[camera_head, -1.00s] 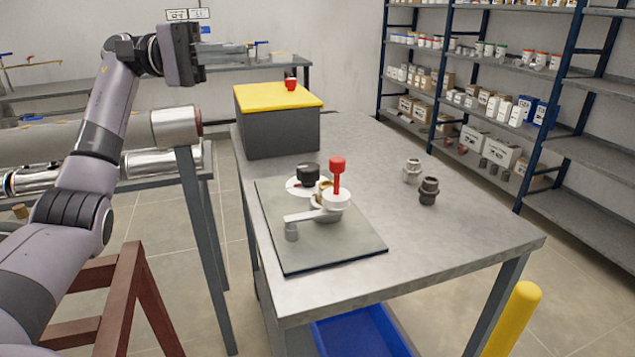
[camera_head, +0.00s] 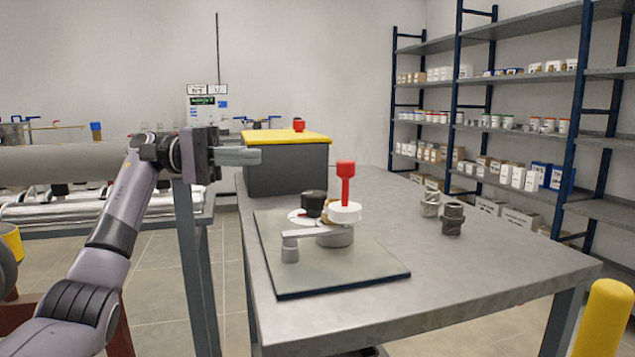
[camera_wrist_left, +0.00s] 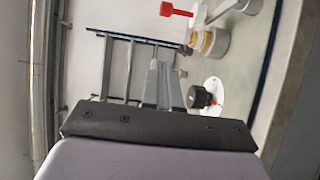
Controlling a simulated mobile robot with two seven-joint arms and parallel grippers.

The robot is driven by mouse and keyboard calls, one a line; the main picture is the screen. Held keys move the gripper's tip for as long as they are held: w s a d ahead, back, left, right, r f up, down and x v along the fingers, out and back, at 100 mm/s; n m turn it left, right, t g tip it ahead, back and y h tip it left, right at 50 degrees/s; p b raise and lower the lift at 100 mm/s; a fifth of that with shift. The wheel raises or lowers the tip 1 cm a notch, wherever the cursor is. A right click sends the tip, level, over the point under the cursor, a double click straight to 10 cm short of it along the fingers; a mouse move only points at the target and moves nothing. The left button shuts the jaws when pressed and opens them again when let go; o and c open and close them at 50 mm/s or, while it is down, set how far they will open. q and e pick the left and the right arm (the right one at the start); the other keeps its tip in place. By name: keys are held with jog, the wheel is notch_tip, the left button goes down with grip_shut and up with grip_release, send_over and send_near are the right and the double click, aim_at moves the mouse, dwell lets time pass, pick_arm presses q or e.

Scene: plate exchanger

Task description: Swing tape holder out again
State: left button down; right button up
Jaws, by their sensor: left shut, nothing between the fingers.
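The tape fixture stands on a grey base plate (camera_head: 345,270) on the workbench. It has a grey arm (camera_head: 305,235) ending in a short post, a white hub (camera_head: 344,212) with a red handle (camera_head: 346,180) standing upright, and a black knob (camera_head: 313,203) over a white disc. A tan roll shows behind the hub and appears in the left wrist view (camera_wrist_left: 207,42). The black knob also shows there (camera_wrist_left: 200,97). My left gripper (camera_head: 258,156) is shut and empty, in the air left of and higher than the fixture, pointing right. My right gripper is out of view.
A dark box with a yellow lid (camera_head: 287,136) and a small red piece on top stands behind my left gripper. Two metal fittings (camera_head: 452,218) stand at the bench's right. The bench's front right is clear. A yellow post (camera_head: 604,318) stands beyond the right corner.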

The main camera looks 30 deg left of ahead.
pick_arm(q)
jog(key=shift+f, duration=0.1)
dwell(0.3)
jog(key=s+b+x, duration=0.2)
jog(key=b+x, duration=0.2)
jog(key=x, duration=0.9)
jog(key=shift+s+d, duration=0.3)
jog(key=shift+d, duration=0.05)
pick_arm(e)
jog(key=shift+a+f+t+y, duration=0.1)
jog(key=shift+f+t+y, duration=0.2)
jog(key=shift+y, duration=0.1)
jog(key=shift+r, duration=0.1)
pick_arm(q)
jog(key=shift+p, duration=0.3)
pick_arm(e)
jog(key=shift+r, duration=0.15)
